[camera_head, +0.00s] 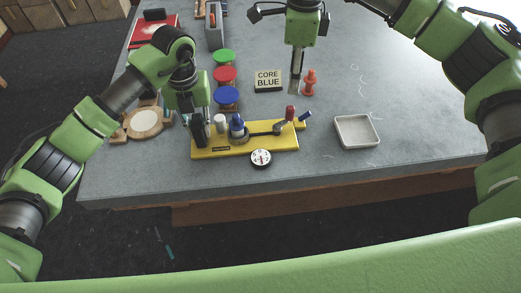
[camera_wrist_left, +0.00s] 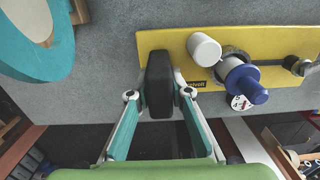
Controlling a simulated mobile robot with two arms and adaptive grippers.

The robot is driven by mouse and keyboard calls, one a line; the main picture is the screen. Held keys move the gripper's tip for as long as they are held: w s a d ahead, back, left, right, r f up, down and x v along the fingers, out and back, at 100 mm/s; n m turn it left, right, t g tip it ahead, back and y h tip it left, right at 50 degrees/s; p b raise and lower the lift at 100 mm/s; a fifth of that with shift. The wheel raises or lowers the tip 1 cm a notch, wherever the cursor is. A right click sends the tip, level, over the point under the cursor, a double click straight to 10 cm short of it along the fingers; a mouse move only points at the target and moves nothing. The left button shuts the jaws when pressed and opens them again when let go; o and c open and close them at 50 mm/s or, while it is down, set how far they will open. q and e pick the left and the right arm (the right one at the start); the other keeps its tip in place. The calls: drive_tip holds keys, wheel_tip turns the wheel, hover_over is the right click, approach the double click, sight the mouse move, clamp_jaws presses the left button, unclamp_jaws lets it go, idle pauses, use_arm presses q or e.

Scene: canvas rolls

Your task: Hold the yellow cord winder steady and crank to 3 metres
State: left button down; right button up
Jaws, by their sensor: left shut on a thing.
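The yellow cord winder (camera_head: 245,151) lies near the table's front edge. It carries a white post (camera_head: 220,122), a blue core (camera_head: 237,130), and a dark crank arm ending in a red knob (camera_head: 290,114). A round white dial (camera_head: 261,158) sits at its front edge; its reading is too small to tell. My left gripper (camera_head: 200,132) is shut on the black grip (camera_wrist_left: 160,85) at the winder's left end, one finger on each side. My right gripper (camera_head: 296,86) hangs behind the crank, apart from it, pointing down; its finger gap cannot be made out.
A "CORE BLUE" sign (camera_head: 268,82) and an orange-red peg-like piece (camera_head: 309,83) stand beside my right gripper. Green, red and blue (camera_head: 227,96) discs line up behind the winder. A shallow grey tray (camera_head: 357,131) sits right. The table's right side is mostly clear.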

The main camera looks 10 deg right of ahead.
use_arm(q)
drive_tip(key=c, duration=1.8)
unclamp_jaws()
drive_tip(key=shift+o, duration=0.2)
wheel_tip(320, 180, up, 12)
drive_tip(key=shift+f, duration=0.2)
wheel_tip(320, 180, up, 9)
drive_tip(key=p, duration=0.5)
drive_tip(key=shift+r, duration=0.2)
